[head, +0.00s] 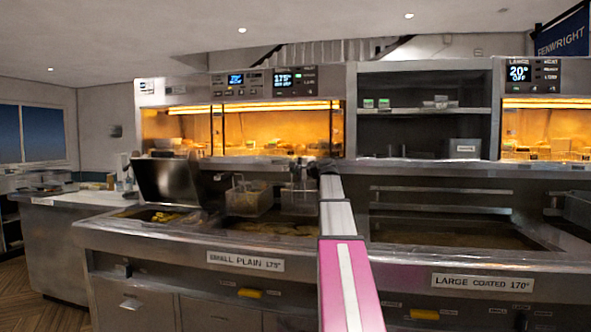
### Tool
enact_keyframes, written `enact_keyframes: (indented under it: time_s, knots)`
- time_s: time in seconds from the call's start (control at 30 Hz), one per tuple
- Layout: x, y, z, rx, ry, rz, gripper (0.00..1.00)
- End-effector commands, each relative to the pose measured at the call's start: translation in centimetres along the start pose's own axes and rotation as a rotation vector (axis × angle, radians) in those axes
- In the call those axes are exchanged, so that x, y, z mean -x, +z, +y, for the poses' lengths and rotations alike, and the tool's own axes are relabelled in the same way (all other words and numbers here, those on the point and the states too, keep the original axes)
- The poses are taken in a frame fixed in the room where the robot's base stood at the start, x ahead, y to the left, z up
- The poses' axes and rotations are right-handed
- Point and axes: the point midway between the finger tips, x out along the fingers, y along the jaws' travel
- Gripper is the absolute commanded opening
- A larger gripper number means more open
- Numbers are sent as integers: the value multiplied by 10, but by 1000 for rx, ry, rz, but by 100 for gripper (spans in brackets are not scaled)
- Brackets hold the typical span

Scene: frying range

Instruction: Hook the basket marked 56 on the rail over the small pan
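Two wire baskets show over the small pan (272,230), which holds dark oil behind the label "SMALL PLAIN 175°". The left basket (250,199) hangs above the oil, with its handle upward. The right basket (299,202) is just left of my arm, close under my gripper (311,172). No number is legible on either, so I cannot tell which is 56. My gripper is small, dark and partly hidden by my arm. I cannot see its fingers clearly, nor whether it holds the right basket. The rail over the small pan is not clearly distinguishable.
A raised metal lid (168,182) stands left of the small pan, above a bay with yellow food (165,216). Lit warming cabinets (275,130) and a shelf (425,111) stand behind.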

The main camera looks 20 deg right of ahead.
Motion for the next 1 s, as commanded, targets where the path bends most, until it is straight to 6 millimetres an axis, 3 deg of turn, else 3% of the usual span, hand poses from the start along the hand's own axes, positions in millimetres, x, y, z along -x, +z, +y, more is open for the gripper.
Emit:
enact_keyframes:
  time_s: [1.0]
  knots:
    - [0, -1, 12, -1, 1, 1, 0]
